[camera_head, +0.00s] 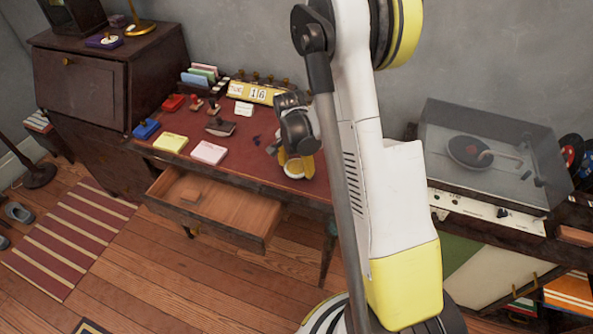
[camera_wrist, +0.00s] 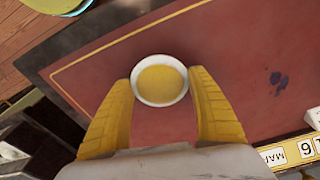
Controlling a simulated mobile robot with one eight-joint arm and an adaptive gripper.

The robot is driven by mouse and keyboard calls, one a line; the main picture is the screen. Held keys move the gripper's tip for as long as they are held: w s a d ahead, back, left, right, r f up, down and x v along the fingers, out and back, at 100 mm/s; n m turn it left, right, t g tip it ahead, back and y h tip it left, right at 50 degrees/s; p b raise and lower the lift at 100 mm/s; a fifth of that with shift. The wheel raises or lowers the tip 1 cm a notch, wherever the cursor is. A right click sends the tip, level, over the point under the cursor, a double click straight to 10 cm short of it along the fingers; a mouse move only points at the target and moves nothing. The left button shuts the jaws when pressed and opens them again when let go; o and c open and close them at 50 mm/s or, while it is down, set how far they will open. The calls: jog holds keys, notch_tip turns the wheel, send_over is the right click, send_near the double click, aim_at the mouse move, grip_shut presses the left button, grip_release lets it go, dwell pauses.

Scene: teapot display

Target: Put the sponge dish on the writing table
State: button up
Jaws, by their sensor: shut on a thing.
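The sponge dish (camera_wrist: 160,98), a small round white dish with a yellow sponge in it, sits between the two yellow fingers of my gripper (camera_wrist: 162,78) in the wrist view. My gripper is shut on it. In the head view the dish (camera_head: 292,170) shows at the fingers, partly hidden by my gripper, over the front right part of the writing table. The writing table (camera_head: 245,152) has a dark red top with a thin gold line; the top (camera_wrist: 235,45) also fills much of the wrist view. I cannot tell whether the dish touches it.
A drawer (camera_head: 265,222) stands open below the table's front. Pink (camera_head: 209,152) and yellow (camera_head: 170,143) note pads, stamps and a calendar (camera_head: 262,93) occupy the table's left and back. A record player (camera_head: 490,150) stands to the right. Bare red tabletop lies around the dish.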

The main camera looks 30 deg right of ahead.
jog(key=shift+f, duration=0.2)
jog(key=o, duration=1.3)
jog(key=shift+f, duration=0.15)
notch_tip(320, 180, up, 12)
jog(key=a+p, duration=0.1)
jog(key=p, duration=0.4)
notch_tip(320, 180, up, 14)
jog(key=n+t, duration=0.3)
jog(key=n, duration=0.3)
send_over(294, 169)
jog(key=s+a, duration=0.8)
jog(key=shift+s+a+r+n+t+y, duration=0.2)
jog(key=shift+s+a+r+n+t, duration=0.45)
jog(key=shift+s+a+n, duration=0.65)
jog(key=shift+s+a+r+n+t+y, duration=0.2)
jog(key=shift+s+a+r+n+t, duration=0.55)
jog(key=shift+s, duration=1.05)
jog(key=shift+s+a+r+n+t+y, duration=0.2)
jog(key=shift+s+a+r+n+t, duration=0.25)
jog(key=shift+s+a+n, duration=0.75)
jog(key=shift+s+d, duration=0.2)
jog(key=shift+s, duration=0.15)
